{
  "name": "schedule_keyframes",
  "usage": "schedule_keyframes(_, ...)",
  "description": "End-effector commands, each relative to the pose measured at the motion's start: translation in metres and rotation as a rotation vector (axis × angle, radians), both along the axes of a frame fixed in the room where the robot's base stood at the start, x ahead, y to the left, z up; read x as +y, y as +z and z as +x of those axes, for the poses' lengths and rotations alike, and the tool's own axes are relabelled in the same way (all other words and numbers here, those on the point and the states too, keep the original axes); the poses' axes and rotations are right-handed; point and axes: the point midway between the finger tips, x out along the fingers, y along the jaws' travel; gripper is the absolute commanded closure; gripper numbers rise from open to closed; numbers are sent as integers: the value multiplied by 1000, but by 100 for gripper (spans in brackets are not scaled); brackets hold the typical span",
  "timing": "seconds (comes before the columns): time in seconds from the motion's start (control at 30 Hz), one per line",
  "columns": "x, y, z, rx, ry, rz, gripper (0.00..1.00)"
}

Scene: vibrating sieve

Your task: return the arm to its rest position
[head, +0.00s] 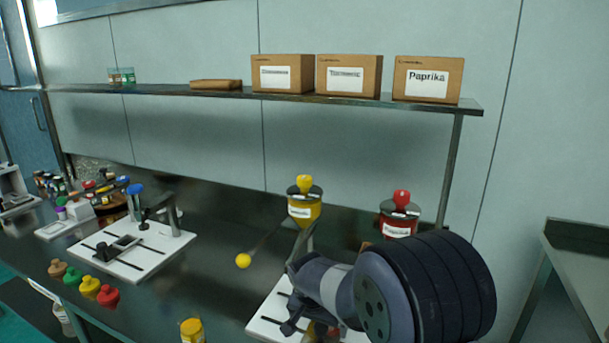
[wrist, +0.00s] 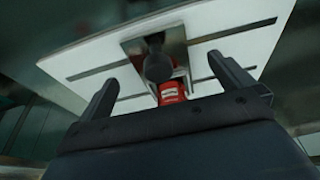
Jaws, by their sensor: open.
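My gripper (wrist: 170,88) is open in the wrist view, its two dark fingers wide apart. A red labelled jar (wrist: 172,92) shows between them, apart from both fingers, by a metal fixture on a white slotted board (wrist: 100,52). I cannot tell how far it is from the fingers. In the head view my dark arm reaches over the right-hand white board (head: 264,325) and hides much of it. The fingertips are not clear there.
A yellow-topped hopper (head: 304,208) and a red-topped Paprika hopper (head: 399,215) stand near my arm. A yellow jar (head: 192,331) is at the counter's front. A second white board (head: 150,262) stands left. A shelf (head: 200,92) with boxes spans above.

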Motion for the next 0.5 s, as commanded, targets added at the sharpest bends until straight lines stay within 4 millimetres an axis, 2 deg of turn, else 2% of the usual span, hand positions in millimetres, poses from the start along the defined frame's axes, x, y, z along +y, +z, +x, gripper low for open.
schedule_keyframes(0.03,1,15,-2,-1,0,0,0)
schedule_keyframes(0.27,6,55,-14,-1,1,0,0)
schedule_keyframes(0.33,4,32,-12,4,-1,-1,0)
schedule_keyframes(0.5,0,1,-3,2,-2,-1,0)
